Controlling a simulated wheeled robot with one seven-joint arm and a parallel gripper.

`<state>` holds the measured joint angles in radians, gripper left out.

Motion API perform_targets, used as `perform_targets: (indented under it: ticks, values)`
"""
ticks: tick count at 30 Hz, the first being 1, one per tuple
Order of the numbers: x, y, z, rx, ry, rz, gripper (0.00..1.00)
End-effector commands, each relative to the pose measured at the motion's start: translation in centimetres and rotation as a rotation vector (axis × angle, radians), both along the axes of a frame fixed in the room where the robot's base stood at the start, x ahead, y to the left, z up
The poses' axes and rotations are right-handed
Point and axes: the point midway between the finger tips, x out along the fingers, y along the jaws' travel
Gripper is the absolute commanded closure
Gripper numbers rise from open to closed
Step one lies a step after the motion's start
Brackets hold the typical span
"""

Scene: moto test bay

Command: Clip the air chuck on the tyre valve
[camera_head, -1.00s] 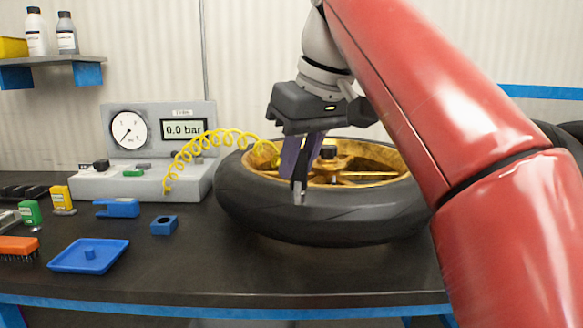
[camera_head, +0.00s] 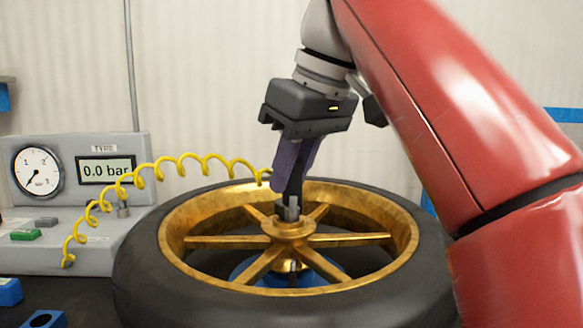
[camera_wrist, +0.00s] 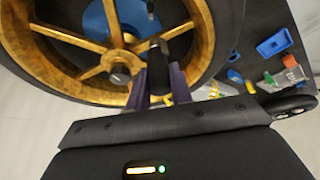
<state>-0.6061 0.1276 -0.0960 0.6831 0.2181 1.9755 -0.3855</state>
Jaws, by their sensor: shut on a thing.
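My gripper (camera_head: 293,158) has purple fingers shut on the black air chuck (camera_head: 295,183), whose grey metal end points down. In the wrist view the fingers (camera_wrist: 159,88) grip the chuck (camera_wrist: 156,62) beside the hub. The golden-spoked wheel with its black tyre (camera_head: 165,285) lies flat. In the head view the chuck's end overlaps the hub (camera_head: 290,229); its exact height is unclear.
A yellow coiled hose (camera_head: 160,168) runs from the gauge box (camera_head: 100,225), reading 0.0 bar, towards the chuck. A blue support (camera_head: 250,270) shows beneath the spokes. A blue tray (camera_wrist: 275,44) and small items lie on the dark bench beside the wheel.

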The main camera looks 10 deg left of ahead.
Motion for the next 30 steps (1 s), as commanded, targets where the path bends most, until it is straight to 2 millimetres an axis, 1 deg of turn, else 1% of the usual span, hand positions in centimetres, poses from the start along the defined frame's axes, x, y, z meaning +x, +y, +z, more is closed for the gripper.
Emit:
perform_targets:
  ticks: [4,7,15,21,30]
  values:
    - [-0.1,0.0,-0.2,0.000,0.000,0.001,0.98]
    - [-0.1,0.0,-0.8,0.001,0.002,0.001,0.98]
    - [-0.1,0.0,-3.6,0.000,0.001,0.000,0.98]
    - [0.0,0.0,-5.3,0.000,-0.001,0.000,0.98]
    - [0.0,0.0,-5.9,0.000,0.000,0.000,0.98]
